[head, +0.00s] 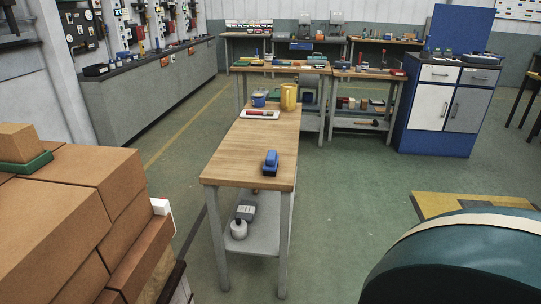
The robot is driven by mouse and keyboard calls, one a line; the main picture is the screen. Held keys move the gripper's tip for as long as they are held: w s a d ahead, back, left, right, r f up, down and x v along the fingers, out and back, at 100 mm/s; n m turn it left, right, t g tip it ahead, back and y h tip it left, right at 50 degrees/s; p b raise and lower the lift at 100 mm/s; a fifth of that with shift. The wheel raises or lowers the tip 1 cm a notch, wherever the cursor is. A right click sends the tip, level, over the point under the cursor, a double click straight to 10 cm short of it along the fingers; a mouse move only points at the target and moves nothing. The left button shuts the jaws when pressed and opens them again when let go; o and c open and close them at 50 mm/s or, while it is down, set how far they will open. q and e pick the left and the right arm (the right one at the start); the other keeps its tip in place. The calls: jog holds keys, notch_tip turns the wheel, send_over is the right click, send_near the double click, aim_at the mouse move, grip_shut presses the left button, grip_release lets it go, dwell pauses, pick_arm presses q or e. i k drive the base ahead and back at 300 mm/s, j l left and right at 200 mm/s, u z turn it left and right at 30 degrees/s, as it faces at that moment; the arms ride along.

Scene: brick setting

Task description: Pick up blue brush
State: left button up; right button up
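The blue brush (271,160) sits on the near half of the narrow wooden table (235,160), close to its right edge. It has a blue body with a dark lower part, and nothing covers it. Neither of my grippers shows in the head view, and nothing is seen touching the brush.
A yellow mug (289,97), a blue container (259,98) and a white tray (260,114) stand at the table's far end. A teal rounded object (460,265) blocks the lower right.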

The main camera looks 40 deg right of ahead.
aim_at(270, 165)
jog(key=i+l, duration=0.2)
jog(key=l, duration=0.15)
jog(key=i+l, duration=0.15)
jog(key=l, duration=0.15)
jog(key=i+l, duration=0.2)
jog(key=l, duration=0.15)
